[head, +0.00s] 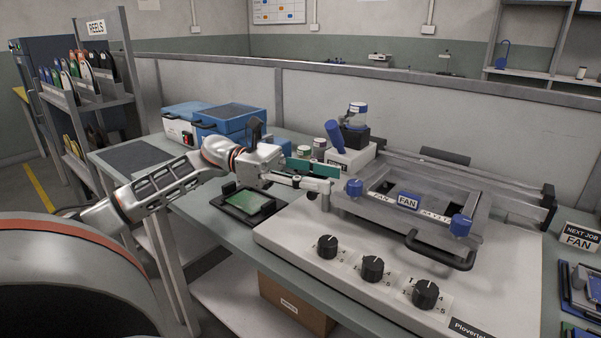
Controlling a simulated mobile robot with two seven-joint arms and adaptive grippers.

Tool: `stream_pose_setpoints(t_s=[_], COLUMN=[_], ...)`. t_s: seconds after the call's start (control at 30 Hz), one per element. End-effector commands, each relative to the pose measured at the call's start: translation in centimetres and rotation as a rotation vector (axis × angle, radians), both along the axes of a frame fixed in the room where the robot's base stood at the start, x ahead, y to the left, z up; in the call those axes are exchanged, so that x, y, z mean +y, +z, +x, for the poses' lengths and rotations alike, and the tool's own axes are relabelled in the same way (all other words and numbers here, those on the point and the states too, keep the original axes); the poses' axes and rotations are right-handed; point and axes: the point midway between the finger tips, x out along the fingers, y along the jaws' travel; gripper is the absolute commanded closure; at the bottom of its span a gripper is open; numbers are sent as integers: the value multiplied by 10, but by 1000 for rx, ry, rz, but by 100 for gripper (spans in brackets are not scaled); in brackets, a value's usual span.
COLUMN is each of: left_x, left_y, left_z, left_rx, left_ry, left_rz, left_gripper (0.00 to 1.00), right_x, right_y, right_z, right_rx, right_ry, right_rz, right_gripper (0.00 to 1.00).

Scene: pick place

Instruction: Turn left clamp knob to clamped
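The left clamp knob (354,187) is a blue round knob at the left front corner of the grey stencil frame (388,212) on the white printer. A matching right clamp knob (460,226) sits at the other front corner. My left gripper (328,186) reaches in from the left, its tips just left of the left knob. I cannot tell whether they touch it or how wide the fingers are open. A teal bar (298,165) shows behind the fingers; whether it is held is unclear. My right gripper is not in view.
A blue FAN label (408,201) lies on the frame, above a dark front handle (440,260). Several black dials (372,268) line the printer's front. A green board (249,201) in a black holder lies left. Bottles and a blue-topped box (228,120) stand behind.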

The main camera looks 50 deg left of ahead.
Motion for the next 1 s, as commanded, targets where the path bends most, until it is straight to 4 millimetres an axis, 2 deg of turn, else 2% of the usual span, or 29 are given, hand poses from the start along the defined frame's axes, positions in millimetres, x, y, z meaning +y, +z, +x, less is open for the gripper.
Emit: stream_pose_setpoints(t_s=[0.1, 0.3, 1.0], left_x=[21, 41, 45], left_y=[-1, 0, 1], left_z=[-10, -21, -24], left_rx=[1, 0, -1], left_ry=[4, 1, 0], left_rz=[-2, -1, 0], left_gripper=[63, 63, 63], right_x=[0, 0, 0], right_y=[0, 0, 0], right_z=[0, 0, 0], right_rx=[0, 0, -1], right_ry=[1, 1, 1], right_rz=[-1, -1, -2], right_gripper=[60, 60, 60])
